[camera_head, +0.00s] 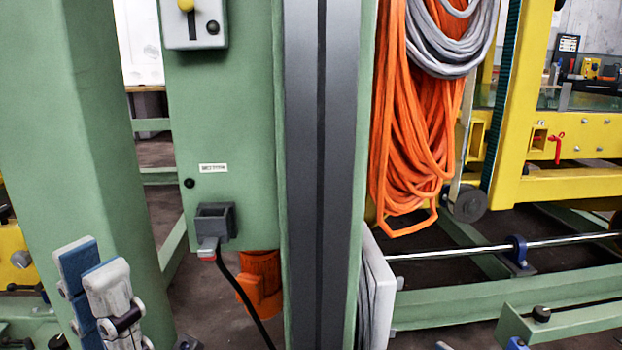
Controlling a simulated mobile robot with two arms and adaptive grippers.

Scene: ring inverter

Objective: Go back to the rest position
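My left gripper (97,270) is at the lower left, in front of the broad green post. Its two fingers, with blue and pale grey faces, point upward and overlap in this view, so the gap between them is hard to judge. I see no object between them. It is left of the green cabinet panel (235,125) and apart from the dark socket (215,222) on it. My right gripper does not clearly show.
A grey switch box (194,38) with a yellow knob sits on the panel. A black cable (245,305) hangs from the plug. Orange cables (405,130) and grey cables (445,45) hang at the right, near a yellow frame (570,188) and green beams (470,303). A dark vertical rail (320,170) stands mid-view.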

